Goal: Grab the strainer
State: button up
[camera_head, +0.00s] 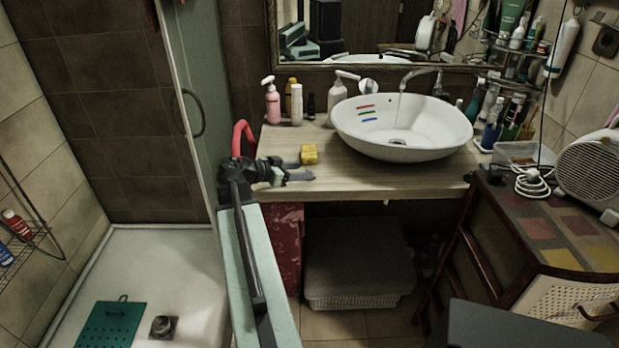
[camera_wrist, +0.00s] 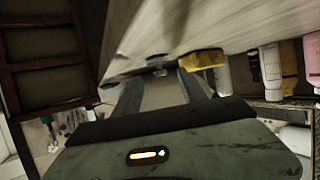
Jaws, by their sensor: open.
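My gripper (camera_head: 296,170) is open over the left end of the wooden counter, just in front of a yellow sponge (camera_head: 309,152). In the wrist view its two fingers (camera_wrist: 160,86) point towards the counter, apart and with nothing held between them. A small dark grey thing (camera_wrist: 159,70) shows on the counter just past the gap between the fingertips. It may be the strainer, but it is too blurred to be sure. The yellow sponge (camera_wrist: 203,59) is beside the right fingertip in that view.
The white vessel basin (camera_head: 365,135) stands right of my gripper, with its tap running. Pink (camera_head: 272,104) and white (camera_head: 297,105) bottles stand behind the sponge.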

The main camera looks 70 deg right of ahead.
aim_at(309, 169)
jog(key=b+x, duration=0.1)
jog(key=x, duration=0.1)
jog(key=b+x, duration=0.1)
jog(key=x, duration=0.1)
jog(key=shift+w+d+f, duration=0.1)
jog(key=shift+d+f, duration=0.05)
jog(key=shift+f, duration=0.2)
jog(key=shift+s+d+f, duration=0.1)
jog(key=shift+s+d, duration=0.1)
jog(key=shift+d, duration=0.1)
grip_shut()
